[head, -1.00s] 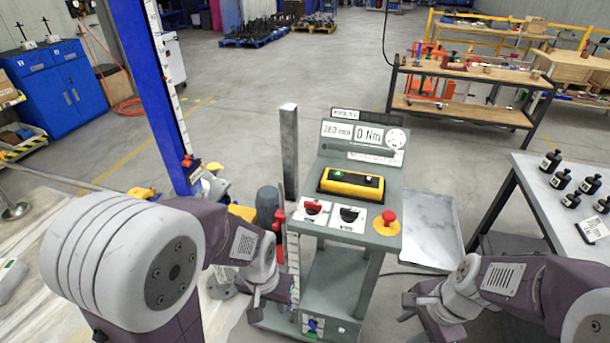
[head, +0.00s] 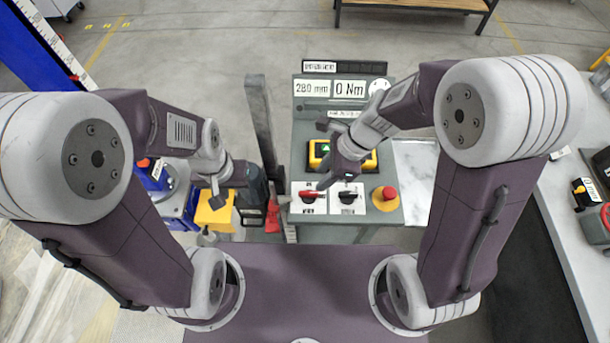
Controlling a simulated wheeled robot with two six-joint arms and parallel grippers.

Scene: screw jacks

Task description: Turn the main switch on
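My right gripper (head: 336,180) is over the panel, just above and between the two rotary switches. Contact with the red switch and its finger gap are unclear. My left gripper (head: 216,197) hangs left of the panel, away from the switches; its opening is unclear.
A yellow box (head: 368,162) with a green light is partly hidden by my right arm. A grey post (head: 262,125) stands left of the panel. A yellow block (head: 209,215) lies below my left gripper. A table (head: 558,215) is at right.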

